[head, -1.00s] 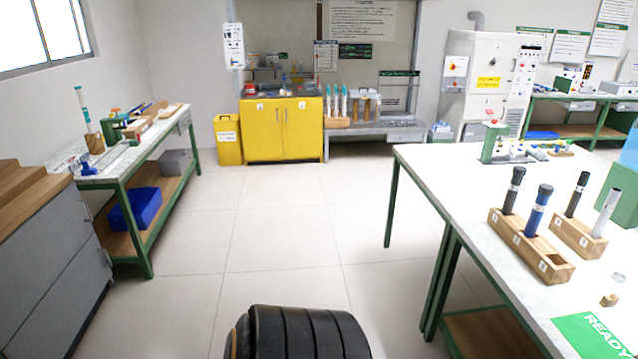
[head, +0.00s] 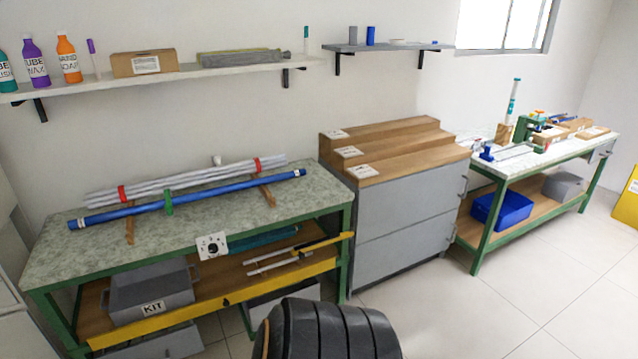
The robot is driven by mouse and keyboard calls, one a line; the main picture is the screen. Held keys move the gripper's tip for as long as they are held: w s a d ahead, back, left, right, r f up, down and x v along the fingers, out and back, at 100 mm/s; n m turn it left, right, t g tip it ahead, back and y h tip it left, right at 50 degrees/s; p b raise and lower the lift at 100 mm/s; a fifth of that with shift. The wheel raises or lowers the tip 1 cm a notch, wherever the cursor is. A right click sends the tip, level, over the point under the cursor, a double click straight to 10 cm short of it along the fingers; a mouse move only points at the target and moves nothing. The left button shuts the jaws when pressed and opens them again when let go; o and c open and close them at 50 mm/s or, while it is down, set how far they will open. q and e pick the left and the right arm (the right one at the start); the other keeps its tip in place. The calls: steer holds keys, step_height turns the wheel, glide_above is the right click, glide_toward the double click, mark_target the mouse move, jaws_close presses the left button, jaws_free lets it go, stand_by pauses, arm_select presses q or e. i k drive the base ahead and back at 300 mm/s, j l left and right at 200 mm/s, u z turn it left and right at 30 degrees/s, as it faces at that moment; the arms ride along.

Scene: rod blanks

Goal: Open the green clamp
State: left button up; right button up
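A small green clamp (head: 168,203) sits around a long blue rod (head: 215,195) on the speckled bench at left. It looks closed around the rod, but it is too small to be sure. Two red clamps, one at the left (head: 122,193) and one at the right (head: 257,164), sit on a bundle of grey rods (head: 190,178) just behind the blue rod. Neither of my grippers is in view.
The speckled bench (head: 75,250) has a lower shelf with a grey KIT bin (head: 150,293). A grey cabinet with wooden steps (head: 400,215) stands to its right. Farther right, a green-legged bench (head: 485,185) holds a blue bin (head: 502,208). The floor (head: 450,310) in front is clear.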

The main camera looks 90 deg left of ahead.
mark_target(169, 206)
steer(key=u, duration=3.75)
